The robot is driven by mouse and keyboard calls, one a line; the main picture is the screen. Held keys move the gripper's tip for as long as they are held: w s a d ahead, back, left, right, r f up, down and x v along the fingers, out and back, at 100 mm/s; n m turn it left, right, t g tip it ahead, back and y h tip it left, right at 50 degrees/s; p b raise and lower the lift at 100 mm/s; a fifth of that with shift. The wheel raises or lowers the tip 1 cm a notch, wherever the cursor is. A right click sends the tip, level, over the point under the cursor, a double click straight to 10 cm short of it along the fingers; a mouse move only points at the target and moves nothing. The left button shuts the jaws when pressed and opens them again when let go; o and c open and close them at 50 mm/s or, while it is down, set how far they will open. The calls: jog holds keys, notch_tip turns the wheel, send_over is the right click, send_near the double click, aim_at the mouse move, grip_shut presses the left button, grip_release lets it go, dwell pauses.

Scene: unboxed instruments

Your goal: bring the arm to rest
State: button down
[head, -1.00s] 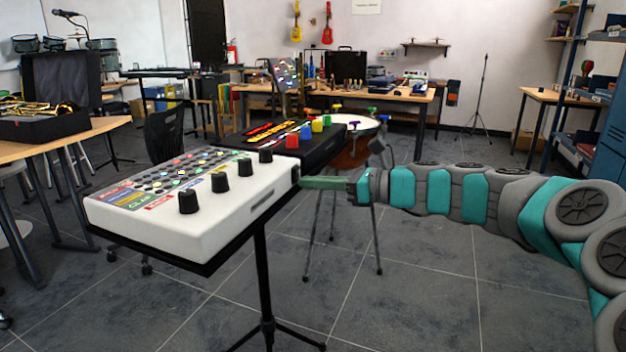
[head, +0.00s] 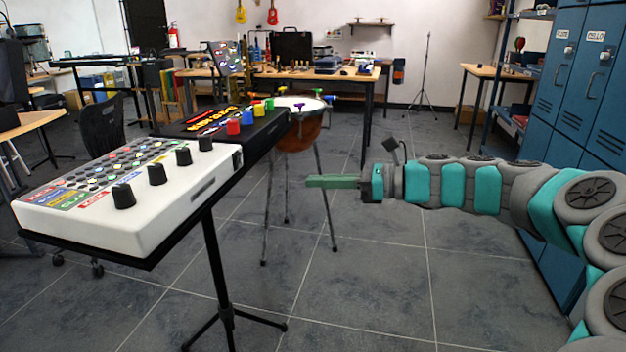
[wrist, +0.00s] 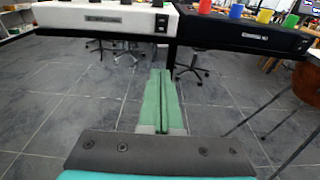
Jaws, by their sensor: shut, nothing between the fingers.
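My gripper (head: 308,182) is shut and empty, its green fingers pressed together and pointing left in the head view. My arm stretches in from the right edge, held level in free air. In the wrist view my gripper (wrist: 161,73) points away at the centre, fingers side by side, below the edges of two devices. The white mixer (head: 130,195) with black knobs lies on a black stand to the left of my gripper. The black box with coloured knobs (head: 240,128) sits beyond it. My gripper is apart from both in the head view.
A copper kettle drum (head: 305,138) on thin legs stands behind my gripper. Blue lockers (head: 580,90) stand at the right, behind my arm. The stand's tripod feet (head: 228,318) spread over the floor. Open grey tiles (head: 380,290) lie below my arm.

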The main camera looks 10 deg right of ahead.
jog(key=s+a+f+n+g+h, duration=0.2)
jog(key=s+a+f+n+g, duration=0.1)
jog(key=s+a+n, duration=0.5)
jog(key=s+f+n+g+h, duration=0.2)
jog(key=s+f+n+h, duration=0.15)
jog(key=s, duration=0.35)
jog(key=s+f+n+g+h, duration=0.1)
jog(key=s+f+n+h, duration=0.1)
jog(key=s+f, duration=0.4)
jog(key=s+d+f+n+h, duration=0.4)
jog(key=s+d, duration=0.3)
jog(key=s, duration=0.1)
jog(key=s+d+f+n+g+h, duration=0.1)
jog(key=s+d+f+n+h, duration=0.3)
jog(key=s+d, duration=0.4)
jog(key=shift+s+f, duration=0.3)
jog(key=shift+f, duration=0.1)
